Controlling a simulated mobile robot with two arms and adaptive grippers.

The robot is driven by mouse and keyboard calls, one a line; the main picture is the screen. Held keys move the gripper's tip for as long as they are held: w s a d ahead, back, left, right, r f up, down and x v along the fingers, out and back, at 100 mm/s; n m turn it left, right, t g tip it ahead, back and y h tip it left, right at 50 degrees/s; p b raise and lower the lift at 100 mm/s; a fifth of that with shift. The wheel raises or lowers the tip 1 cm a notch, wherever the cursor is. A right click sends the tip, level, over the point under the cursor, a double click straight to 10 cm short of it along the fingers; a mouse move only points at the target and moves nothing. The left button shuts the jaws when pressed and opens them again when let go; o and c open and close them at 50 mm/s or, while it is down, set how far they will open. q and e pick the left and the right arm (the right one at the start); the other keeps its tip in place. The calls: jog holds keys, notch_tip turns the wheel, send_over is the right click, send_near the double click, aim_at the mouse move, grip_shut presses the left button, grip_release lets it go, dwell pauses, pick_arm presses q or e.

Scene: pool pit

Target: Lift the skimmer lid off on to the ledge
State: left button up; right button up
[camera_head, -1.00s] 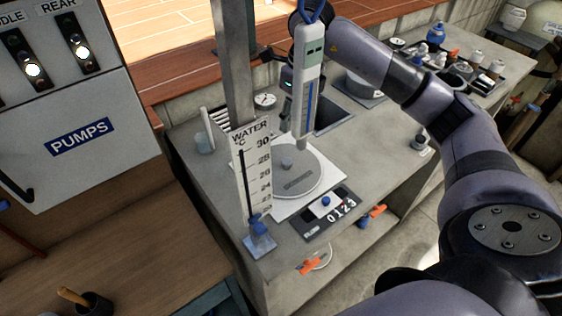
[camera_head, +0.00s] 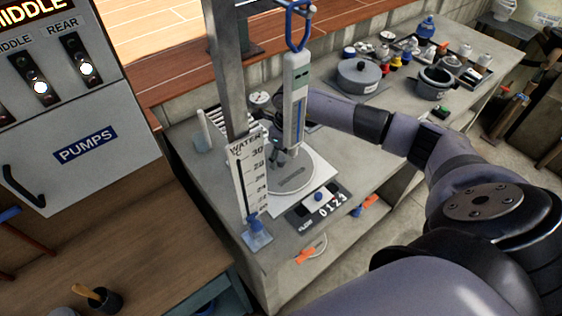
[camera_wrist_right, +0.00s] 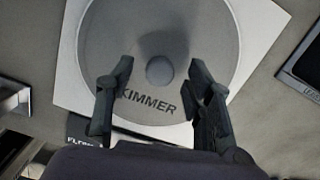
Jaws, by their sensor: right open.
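The skimmer lid (camera_head: 303,184) is a round grey disc set in a white square plate on the concrete counter. In the right wrist view the lid (camera_wrist_right: 205,35) fills the upper middle, with its round knob (camera_wrist_right: 160,71) and part of the lettering "KIMMER" visible. My right gripper (camera_wrist_right: 161,68) is open, one finger on each side of the knob in that view; contact cannot be told. In the head view my right gripper (camera_head: 280,156) is over the far part of the lid, partly hidden by the hanging thermometer. My left gripper is out of view.
A white and blue thermometer (camera_head: 295,95) hangs close to my right arm. A water temperature scale (camera_head: 249,185) stands left of the lid. A flow counter (camera_head: 318,203) sits in front. Pots and bottles (camera_head: 428,30) crowd the far right of the counter.

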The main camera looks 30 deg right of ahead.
jog(key=shift+f, duration=0.35)
jog(key=shift+c, duration=0.3)
grip_shut()
